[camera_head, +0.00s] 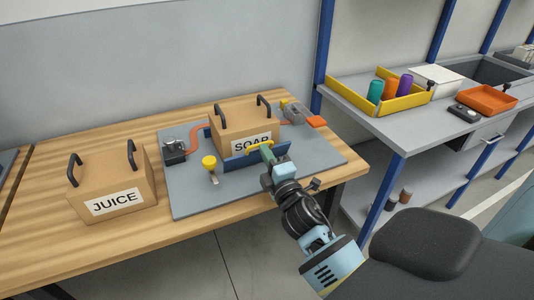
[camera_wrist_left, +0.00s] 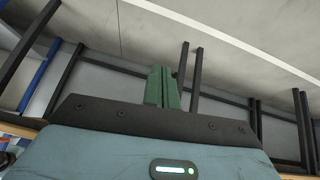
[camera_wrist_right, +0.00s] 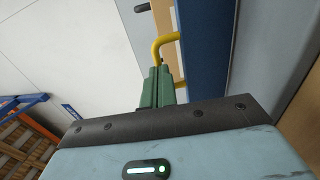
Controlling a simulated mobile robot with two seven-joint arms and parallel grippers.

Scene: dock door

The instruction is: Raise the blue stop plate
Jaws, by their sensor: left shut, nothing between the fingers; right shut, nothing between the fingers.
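The blue stop plate (camera_head: 238,163) stands low along the front of the SOAP box (camera_head: 232,120) on a grey board. A yellow handle (camera_head: 254,146) is on its near side. My right gripper (camera_head: 266,149) is at this handle, its fingers shut and empty. In the right wrist view the green fingertips (camera_wrist_right: 157,72) are close to the yellow handle (camera_wrist_right: 157,43), with the blue plate (camera_wrist_right: 204,50) to their right. I cannot tell if they touch the handle. My left gripper (camera_wrist_left: 163,70) shows only in its wrist view, shut and empty, away from the plate.
A JUICE box (camera_head: 110,185) stands left on the wooden table (camera_head: 60,235). A yellow knob (camera_head: 209,162), a clamp (camera_head: 174,150) and an orange-handled device (camera_head: 300,113) sit on the grey board (camera_head: 190,203). A shelf bench (camera_head: 405,128) with a yellow-edged tray (camera_head: 400,106) is at right.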

